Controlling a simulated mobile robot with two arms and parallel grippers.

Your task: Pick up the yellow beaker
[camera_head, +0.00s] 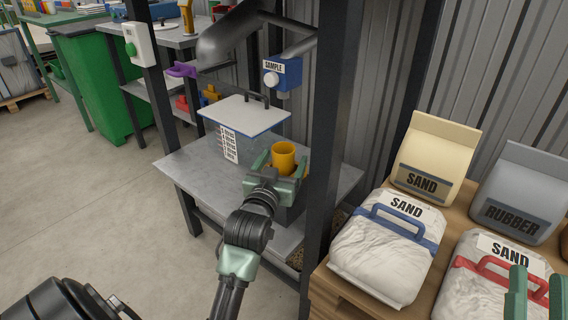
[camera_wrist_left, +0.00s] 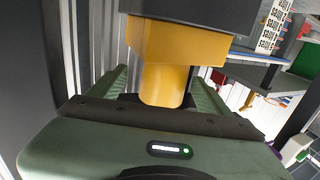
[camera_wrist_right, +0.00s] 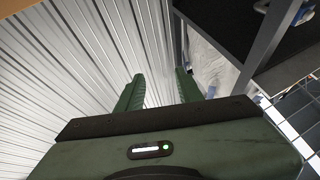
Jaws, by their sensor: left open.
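The yellow beaker (camera_head: 284,152) stands upright at the right end of the grey metal table (camera_head: 200,172). My left gripper (camera_head: 279,161) is around it, with one green finger on either side. In the left wrist view the beaker (camera_wrist_left: 165,84) sits between the open fingers, and I see no clear contact. A wider yellow part (camera_wrist_left: 178,42) and a dark block (camera_wrist_left: 190,12) adjoin it there. The gripper hides the beaker's lower part in the head view. My right gripper (camera_head: 535,293) is at the lower right, open and empty; its fingers also show in the right wrist view (camera_wrist_right: 158,92).
A clear box with a white lid (camera_head: 243,114) stands just left of the beaker. A blue SAMPLE dispenser (camera_head: 283,78) hangs above. A dark post (camera_head: 325,130) rises close on the right.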

